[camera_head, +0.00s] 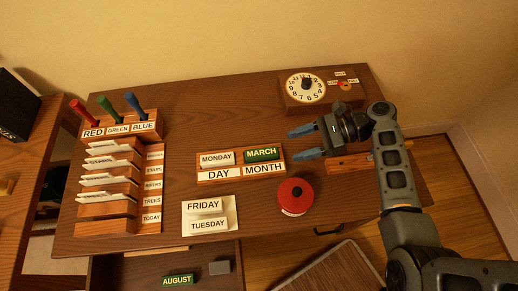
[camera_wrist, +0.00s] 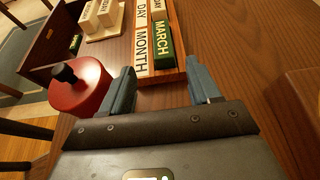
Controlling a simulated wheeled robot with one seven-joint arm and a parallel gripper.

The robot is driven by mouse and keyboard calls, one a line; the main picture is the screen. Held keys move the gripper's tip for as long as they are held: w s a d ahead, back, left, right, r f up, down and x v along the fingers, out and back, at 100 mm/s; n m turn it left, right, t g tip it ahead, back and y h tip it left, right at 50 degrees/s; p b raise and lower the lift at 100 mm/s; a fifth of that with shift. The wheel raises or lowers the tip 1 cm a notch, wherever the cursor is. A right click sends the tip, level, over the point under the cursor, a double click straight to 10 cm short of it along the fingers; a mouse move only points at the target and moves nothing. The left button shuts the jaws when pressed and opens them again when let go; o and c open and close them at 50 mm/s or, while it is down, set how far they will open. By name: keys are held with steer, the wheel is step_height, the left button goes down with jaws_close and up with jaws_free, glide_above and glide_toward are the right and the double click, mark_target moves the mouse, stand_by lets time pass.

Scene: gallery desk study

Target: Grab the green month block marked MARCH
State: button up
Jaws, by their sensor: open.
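The green block marked MARCH (camera_head: 262,154) sits in the wooden calendar holder (camera_head: 212,181), in the slot behind the MONTH label and right of the white MONDAY block (camera_head: 216,159). In the wrist view the MARCH block (camera_wrist: 163,38) lies at the near end of the holder, ahead of my fingers. My gripper (camera_head: 299,142) is open and empty, its blue fingers to the right of the holder and pointing left toward it. In the wrist view my gripper (camera_wrist: 163,82) has its two fingers spread on either side of the holder's near end, short of the MARCH block.
A red round object with a black knob (camera_wrist: 82,86) stands near the holder's front right. FRIDAY (camera_head: 203,205) and TUESDAY blocks lie on a white tray in front. A clock box (camera_head: 308,88) stands at the back right. A green AUGUST block (camera_head: 177,280) lies lower, in an open drawer.

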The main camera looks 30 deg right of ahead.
mark_target(267, 152)
steer(key=b+x, duration=0.4)
steer(key=x, duration=0.2)
steer(key=shift+w+a+f, duration=0.15)
steer(key=shift+w+a, duration=0.15)
steer(key=shift+w+a+b, duration=0.2)
steer(key=shift+a+b, duration=0.15)
steer(key=shift+c, duration=0.4)
steer(key=c, duration=1)
